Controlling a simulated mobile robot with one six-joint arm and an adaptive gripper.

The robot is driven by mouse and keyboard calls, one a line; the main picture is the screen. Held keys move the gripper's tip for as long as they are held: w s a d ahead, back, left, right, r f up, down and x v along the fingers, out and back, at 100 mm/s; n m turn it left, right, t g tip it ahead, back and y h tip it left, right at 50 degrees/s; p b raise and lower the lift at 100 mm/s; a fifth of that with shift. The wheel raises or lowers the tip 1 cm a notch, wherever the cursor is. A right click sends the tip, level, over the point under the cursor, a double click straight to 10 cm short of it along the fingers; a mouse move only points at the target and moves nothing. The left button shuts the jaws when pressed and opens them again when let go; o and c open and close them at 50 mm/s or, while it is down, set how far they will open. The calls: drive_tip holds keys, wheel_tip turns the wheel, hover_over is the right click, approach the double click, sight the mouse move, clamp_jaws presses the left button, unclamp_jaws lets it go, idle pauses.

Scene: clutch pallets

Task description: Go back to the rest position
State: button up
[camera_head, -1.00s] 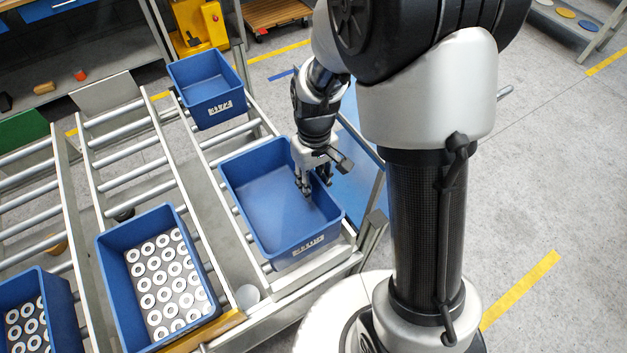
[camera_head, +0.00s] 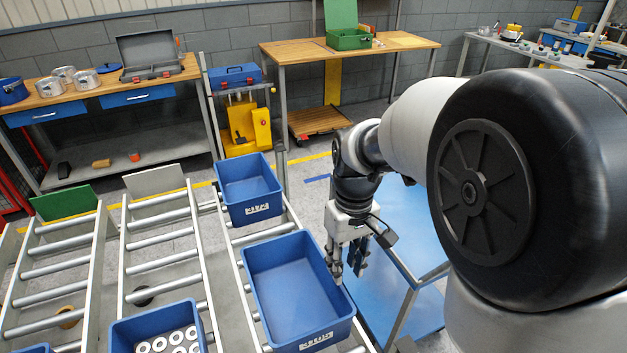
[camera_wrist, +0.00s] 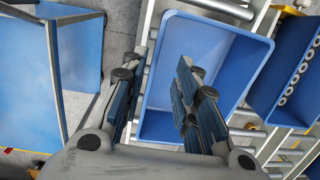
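My gripper (camera_head: 347,262) is at the right rim of an empty blue bin (camera_head: 293,244) on the roller conveyor. In the wrist view its two fingers (camera_wrist: 163,62) stand apart with nothing between them. The empty bin also shows in the wrist view (camera_wrist: 262,38), partly behind the right finger. My gripper appears to be above the bin's rim; the exact height is hard to tell.
Another blue bin (camera_head: 248,188) stands behind on the same conveyor. A blue bin of white rings (camera_head: 125,330) is to the left. A blue-topped table (camera_head: 408,222) is right of my gripper. Workbenches (camera_head: 348,45) line the wall.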

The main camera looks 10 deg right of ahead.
drive_tip(key=s+d+r+m+t, duration=0.1)
drive_tip(key=s+r+t, duration=0.1)
drive_tip(key=s+r, duration=0.3)
drive_tip(key=s+d+r+m+t, duration=0.1)
drive_tip(key=s+r, duration=0.4)
drive_tip(key=s, duration=0.7)
drive_tip(key=m+t, duration=0.1)
drive_tip(key=t, duration=0.1)
drive_tip(key=shift+t, duration=0.3)
idle(3.0)
